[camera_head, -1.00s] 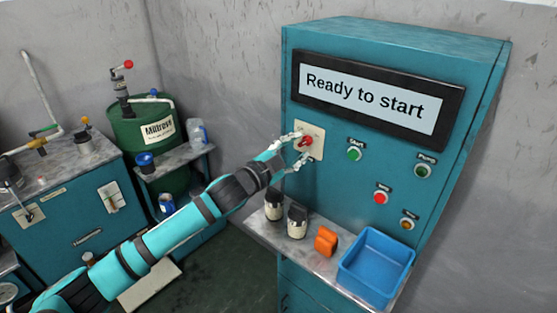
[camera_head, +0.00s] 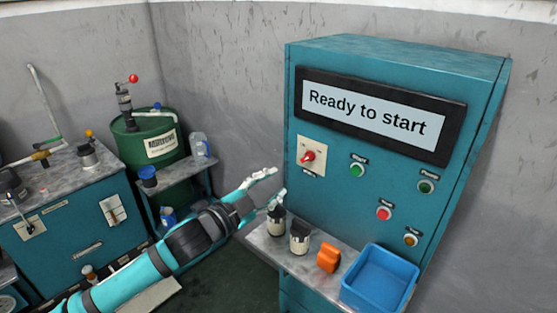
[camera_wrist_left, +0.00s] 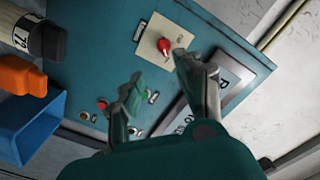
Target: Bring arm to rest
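My left gripper (camera_head: 272,184) is open and empty in the head view, in front of the teal control cabinet (camera_head: 345,215) and left of its red switch. Its fingers are spread, and the lower one overlaps the first dark-capped container in the picture. The red rotary switch (camera_head: 308,157) on its cream plate stands clear of the fingers. In the left wrist view the open fingers (camera_wrist_left: 160,90) show with the red switch (camera_wrist_left: 165,45) beyond them, not held. The cabinet display (camera_head: 367,112) reads "Ready to start". My right gripper is in neither view.
Two dark-capped containers (camera_head: 300,238), an orange object (camera_head: 328,257) and a blue bin (camera_head: 381,278) stand on the ledge below the cabinet panel. A green barrel (camera_head: 150,140), a small side table (camera_head: 172,172) and a teal bench (camera_head: 75,235) are at the left.

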